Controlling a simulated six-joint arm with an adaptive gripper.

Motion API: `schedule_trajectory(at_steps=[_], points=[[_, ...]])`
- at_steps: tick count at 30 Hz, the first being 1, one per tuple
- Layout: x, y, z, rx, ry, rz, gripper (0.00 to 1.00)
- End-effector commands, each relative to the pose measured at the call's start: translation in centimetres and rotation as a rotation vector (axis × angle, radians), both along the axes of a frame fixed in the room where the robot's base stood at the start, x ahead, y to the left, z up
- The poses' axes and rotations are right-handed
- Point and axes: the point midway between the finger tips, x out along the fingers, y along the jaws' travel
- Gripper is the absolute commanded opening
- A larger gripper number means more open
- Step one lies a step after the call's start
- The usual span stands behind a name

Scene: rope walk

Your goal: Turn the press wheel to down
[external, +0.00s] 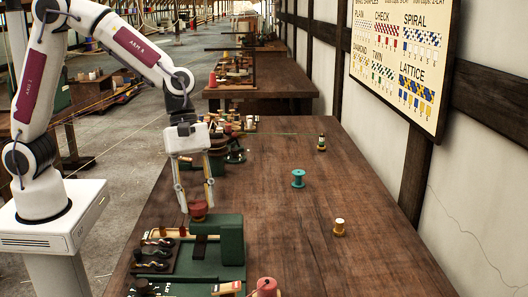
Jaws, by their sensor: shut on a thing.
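My gripper (197,207) points straight down at the front left of the wooden table. Its two fingers are closed on a small red round part (199,217), which looks like the press wheel. This part stands at the back edge of a dark green bench unit (217,228). The fingertips hide part of the wheel, and its marks or turn angle are too small to read. A green block (231,240) stands just to the right of the wheel.
Dark metal pieces (157,253) lie left of the green block. A red spool (267,287) stands at the front. A teal spool (298,178) and a small yellowish spool (339,228) stand on the right. The table's middle (270,205) is mostly clear. A wall board (403,60) hangs at right.

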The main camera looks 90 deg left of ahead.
Motion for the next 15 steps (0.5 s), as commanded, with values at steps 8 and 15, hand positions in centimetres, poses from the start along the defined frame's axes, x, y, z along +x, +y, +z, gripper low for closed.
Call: schedule_trajectory(at_steps=[8, 15], points=[[0.14, 0.08, -0.04, 0.001, 0.001, -0.175, 0.12], [0.19, 0.07, -0.01, 0.000, 0.000, -0.261, 0.12]])
